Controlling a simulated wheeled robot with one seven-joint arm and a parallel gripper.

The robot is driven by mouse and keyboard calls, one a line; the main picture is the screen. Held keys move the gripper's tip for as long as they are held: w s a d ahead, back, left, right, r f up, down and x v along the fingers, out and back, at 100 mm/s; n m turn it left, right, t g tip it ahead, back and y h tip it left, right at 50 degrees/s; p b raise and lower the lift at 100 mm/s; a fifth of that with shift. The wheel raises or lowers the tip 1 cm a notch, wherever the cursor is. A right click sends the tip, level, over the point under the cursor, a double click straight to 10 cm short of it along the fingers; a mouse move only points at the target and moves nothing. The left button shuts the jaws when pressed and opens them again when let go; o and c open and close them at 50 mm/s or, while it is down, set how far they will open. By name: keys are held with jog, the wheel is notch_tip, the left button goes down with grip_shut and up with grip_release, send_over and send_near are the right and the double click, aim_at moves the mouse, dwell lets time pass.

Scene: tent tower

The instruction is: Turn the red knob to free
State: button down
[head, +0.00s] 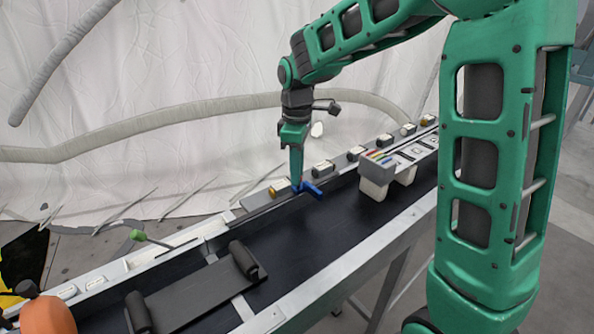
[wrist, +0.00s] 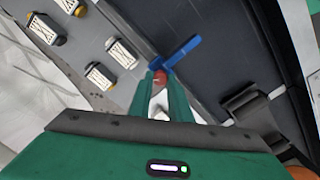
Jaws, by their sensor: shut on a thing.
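The red knob (wrist: 159,77) shows in the wrist view between my fingertips, with a blue bar (wrist: 181,52) reaching out beyond it. My gripper (wrist: 160,88) is shut on the red knob from above. In the head view my gripper (head: 297,182) points straight down at the inner edge of the dark conveyor-like strip. The blue bar (head: 313,189) sticks out there at the fingertips, over the strip. The red knob is hidden by my fingers in the head view, and its label or setting cannot be read.
Several small labelled boxes (head: 323,167) line the back rail. A green-tipped lever (head: 138,236) and a dark grey tray (head: 190,298) are at the left. The strip between tray and gripper is clear.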

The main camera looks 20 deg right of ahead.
jog(key=shift+w+d, duration=0.15)
jog(key=shift+d, duration=0.1)
dwell(0.3)
jog(key=c, duration=1.6)
grip_release()
jog(key=shift+c, duration=0.2)
jog(key=shift+a, duration=0.1)
jog(key=shift+n, duration=0.3)
notch_tip(320, 180, up, 11)
jog(key=shift+f, duration=0.1)
